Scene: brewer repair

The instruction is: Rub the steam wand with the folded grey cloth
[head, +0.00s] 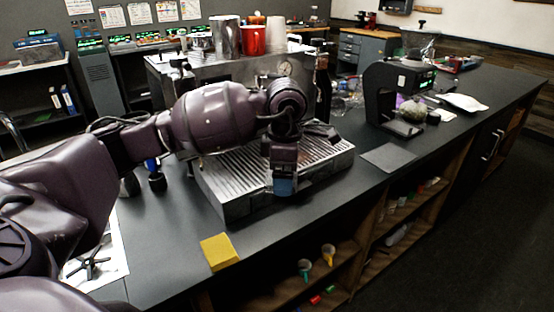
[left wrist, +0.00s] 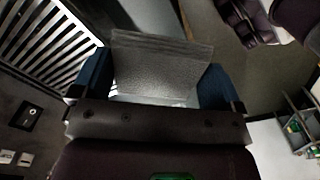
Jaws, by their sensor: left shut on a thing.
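My left gripper (head: 283,184) is over the front edge of the coffee machine's slatted drip tray (head: 235,187) in the head view. In the left wrist view its two blue fingers (left wrist: 154,85) are shut on the folded grey cloth (left wrist: 157,66), which shows as a pale grey folded sheet between them. The cloth is hidden behind the gripper in the head view. The steam wand cannot be made out in either view; my left arm covers much of the machine's front (head: 165,78). My right gripper is not clearly seen in either view.
A yellow sponge (head: 219,251) lies at the counter's front edge. A grey mat (head: 389,157) and a black grinder-like stand (head: 378,95) are to the right. Metal and red containers (head: 252,40) stand on the machine. Open shelves (head: 340,277) lie below the counter.

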